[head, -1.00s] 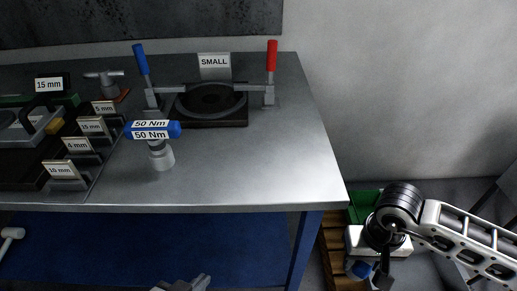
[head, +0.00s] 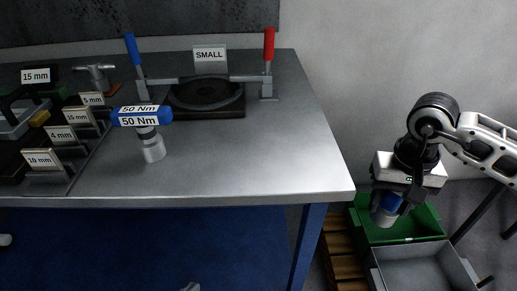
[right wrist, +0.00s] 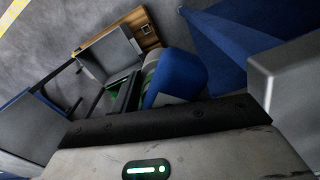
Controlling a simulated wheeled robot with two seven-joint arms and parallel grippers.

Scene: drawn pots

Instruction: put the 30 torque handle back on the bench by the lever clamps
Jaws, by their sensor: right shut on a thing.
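My right gripper (head: 396,203) is shut on a blue handle (head: 386,206) with a grey end, held above the green bin (head: 424,216) to the right of the bench. The handle's blue body fills the middle of the right wrist view (right wrist: 178,80); no number on it is readable. On the bench (head: 240,160), the blue lever clamp (head: 133,55) and red lever clamp (head: 268,55) flank a dark round fixture (head: 207,95) by a SMALL sign. Only a tip of my left gripper (head: 190,287) shows at the bottom edge; its jaws are hidden.
A blue handle marked 50 Nm (head: 142,117) stands on the bench left of the fixture. Labelled holders (head: 45,160) fill the bench's left side. The front right of the bench top is bare. A grey bin (head: 420,262) sits beside the green one.

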